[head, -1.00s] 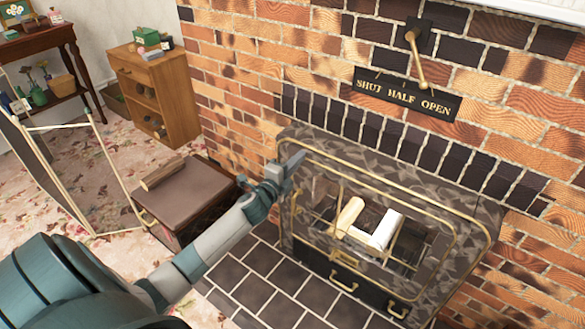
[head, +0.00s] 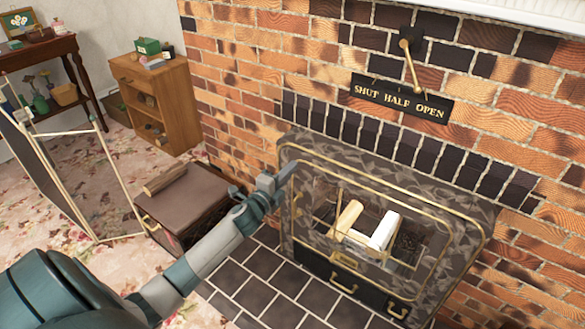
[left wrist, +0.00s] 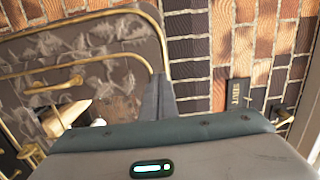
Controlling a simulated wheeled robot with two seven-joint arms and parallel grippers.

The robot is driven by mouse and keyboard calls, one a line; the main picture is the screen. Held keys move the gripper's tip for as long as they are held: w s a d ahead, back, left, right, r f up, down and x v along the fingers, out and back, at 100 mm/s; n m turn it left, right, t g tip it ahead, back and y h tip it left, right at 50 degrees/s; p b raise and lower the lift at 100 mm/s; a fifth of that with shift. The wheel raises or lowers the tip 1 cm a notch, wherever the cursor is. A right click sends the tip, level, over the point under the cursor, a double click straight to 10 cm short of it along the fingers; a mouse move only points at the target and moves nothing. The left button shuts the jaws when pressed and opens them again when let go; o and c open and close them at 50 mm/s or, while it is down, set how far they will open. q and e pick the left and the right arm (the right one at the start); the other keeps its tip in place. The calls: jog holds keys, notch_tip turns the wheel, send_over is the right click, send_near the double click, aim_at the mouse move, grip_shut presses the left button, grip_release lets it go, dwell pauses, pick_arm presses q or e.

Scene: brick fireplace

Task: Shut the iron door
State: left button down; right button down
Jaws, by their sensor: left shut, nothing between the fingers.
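The fireplace front (head: 345,149) is mottled grey iron with brass edging, at the lower right of the head view. Its opening shows a cream log (head: 349,217) and a white log (head: 384,231) behind thin brass bars. I cannot tell for sure which panel is the iron door or how far it stands open. My left gripper (head: 281,178) is shut and empty at the upper left corner of this front; I cannot tell if it touches. In the left wrist view the shut fingers (left wrist: 160,97) lie beside the brass-edged mottled panel (left wrist: 110,45). My right gripper is out of view.
A brass lever (head: 411,65) hangs above a "SHUT HALF OPEN" plaque (head: 401,97) on the brick wall. A black lower panel (head: 318,263) has brass handles. A brown box (head: 190,200) with a log on top, a folding screen (head: 60,180) and a wooden cabinet (head: 150,75) stand left.

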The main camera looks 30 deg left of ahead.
pick_arm(q)
jog(key=s, duration=0.9)
jog(key=shift+s+a+f, duration=0.15)
jog(key=shift+s, duration=0.1)
dwell(0.3)
